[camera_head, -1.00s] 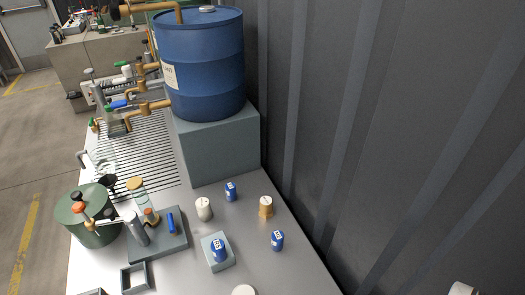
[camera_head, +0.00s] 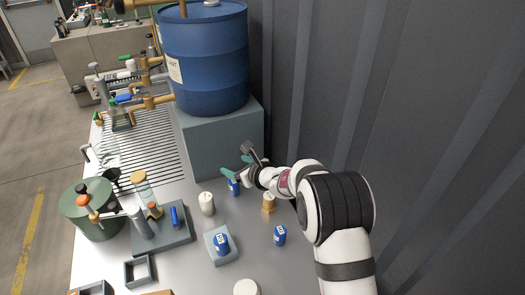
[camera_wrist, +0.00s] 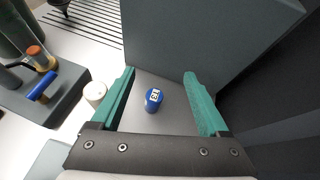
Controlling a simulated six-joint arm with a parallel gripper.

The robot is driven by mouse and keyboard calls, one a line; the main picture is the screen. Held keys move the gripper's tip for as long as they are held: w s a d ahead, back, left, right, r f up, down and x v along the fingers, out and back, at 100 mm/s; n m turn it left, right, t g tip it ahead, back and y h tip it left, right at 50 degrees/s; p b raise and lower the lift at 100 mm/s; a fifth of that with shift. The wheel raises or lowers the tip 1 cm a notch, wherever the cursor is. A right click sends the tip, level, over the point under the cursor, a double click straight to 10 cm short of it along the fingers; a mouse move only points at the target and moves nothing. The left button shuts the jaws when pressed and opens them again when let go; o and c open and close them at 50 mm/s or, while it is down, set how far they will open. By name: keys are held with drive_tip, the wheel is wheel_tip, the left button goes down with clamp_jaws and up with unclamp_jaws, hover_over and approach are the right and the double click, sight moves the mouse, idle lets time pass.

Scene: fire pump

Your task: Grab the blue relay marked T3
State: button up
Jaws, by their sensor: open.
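Three small blue relays with white labels stand on the bench: one (camera_head: 234,188) near the grey block, one (camera_head: 221,244) on a small grey-blue pad, and one (camera_head: 280,236) further right. The lettering is too small to tell which is T3. My gripper (camera_head: 237,167) is open, with green fingers, just above and behind the relay near the block. In the wrist view this blue relay (camera_wrist: 153,99) stands between the spread fingers of my gripper (camera_wrist: 160,74), apart from both. Its label faces the camera, but I cannot read it surely.
The tall grey block (camera_head: 225,143) carrying a blue drum (camera_head: 205,65) rises right behind my gripper. A white capped cylinder (camera_head: 207,204) stands left of the relay, a tan one (camera_head: 268,203) to the right. A dark ribbed wall (camera_head: 400,80) bounds the right side.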

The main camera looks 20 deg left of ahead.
sight(236, 185)
drive_tip(key=shift+m, duration=0.9)
drive_tip(key=f, duration=0.6)
drive_tip(key=a+f, duration=0.1)
drive_tip(key=f, duration=0.2)
drive_tip(key=shift+w+f, duration=0.1)
drive_tip(key=shift+w, duration=0.25)
drive_tip(key=shift+w+a+f, duration=0.3)
drive_tip(key=shift+a+f, duration=0.1)
drive_tip(key=shift+f, duration=0.15)
drive_tip(key=shift+w+a+f, duration=0.3)
drive_tip(key=shift+a+f, duration=0.05)
drive_tip(key=shift+f, duration=0.15)
drive_tip(key=shift+w+a+f, duration=0.15)
drive_tip(key=shift+w+a, duration=0.05)
drive_tip(key=shift+a, duration=0.1)
clamp_jaws()
